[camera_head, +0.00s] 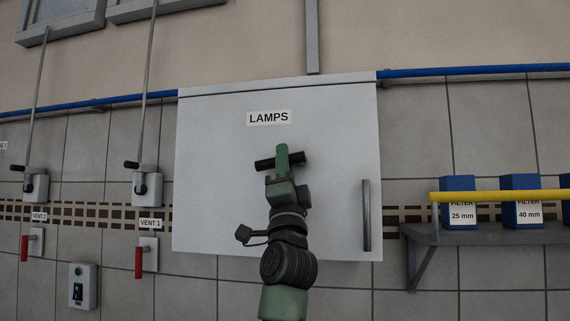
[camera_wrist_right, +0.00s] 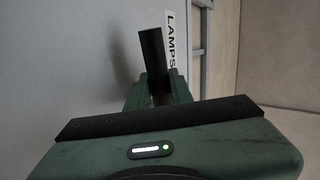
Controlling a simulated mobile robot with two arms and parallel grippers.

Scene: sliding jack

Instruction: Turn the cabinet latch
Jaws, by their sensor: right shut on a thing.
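The white cabinet (camera_head: 215,180) labelled LAMPS hangs on the tiled wall in the head view, its door closed. Its black latch (camera_head: 264,164) is a short bar in the upper middle of the door, just below the label, tilted slightly with its right end higher. My right gripper (camera_head: 283,160) is shut on the latch, covering its middle. In the right wrist view the black latch (camera_wrist_right: 152,55) stands up between the green fingers (camera_wrist_right: 160,92), with the LAMPS label beside it. My left gripper is in neither view.
A vertical grey handle (camera_head: 366,215) is on the door's right side. A shelf (camera_head: 480,232) with blue filter boxes and a yellow rail (camera_head: 500,196) stands to the right. Vent cranks (camera_head: 146,187), red levers (camera_head: 139,262) and a switch box (camera_head: 83,286) are to the left.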

